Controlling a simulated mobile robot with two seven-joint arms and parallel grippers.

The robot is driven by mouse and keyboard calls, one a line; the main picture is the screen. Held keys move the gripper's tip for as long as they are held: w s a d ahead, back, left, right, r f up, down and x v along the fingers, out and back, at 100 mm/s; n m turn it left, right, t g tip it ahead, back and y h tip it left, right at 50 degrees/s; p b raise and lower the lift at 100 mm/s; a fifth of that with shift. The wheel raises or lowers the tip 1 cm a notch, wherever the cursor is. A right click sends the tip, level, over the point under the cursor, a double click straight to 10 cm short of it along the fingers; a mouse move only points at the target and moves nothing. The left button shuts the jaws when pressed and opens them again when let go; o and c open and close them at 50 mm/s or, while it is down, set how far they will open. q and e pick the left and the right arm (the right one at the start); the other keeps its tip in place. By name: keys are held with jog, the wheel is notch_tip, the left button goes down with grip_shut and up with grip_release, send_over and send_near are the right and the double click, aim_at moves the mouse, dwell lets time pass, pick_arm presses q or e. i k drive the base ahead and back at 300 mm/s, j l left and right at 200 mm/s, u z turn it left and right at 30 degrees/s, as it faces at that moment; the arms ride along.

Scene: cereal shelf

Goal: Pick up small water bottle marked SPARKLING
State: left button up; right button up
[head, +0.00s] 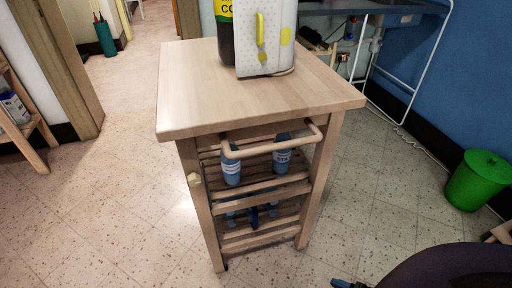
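Two small blue bottles stand on the upper slatted shelf of a wooden cart, under its top. The left bottle (231,168) has a pale label, and the right bottle (282,158) has a pale label with dark print. The labels are too small to read, so I cannot tell which one says SPARKLING. The cart's front handle bar crosses in front of their upper parts. More blue items (254,217), partly hidden by slats, are on the lower shelf. Neither of my grippers can be made out in the head view.
The wooden cart top (200,90) holds a white appliance (266,40) and a dark bottle (225,38) at the back. A green bin (479,180) stands at right. A dark rounded object (450,268) fills the lower right. Floor at left and front is clear.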

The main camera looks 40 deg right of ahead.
aim_at(231, 169)
jog(key=k+z, duration=0.2)
jog(key=z, duration=0.2)
jog(key=k+z, duration=0.2)
jog(key=z, duration=0.25)
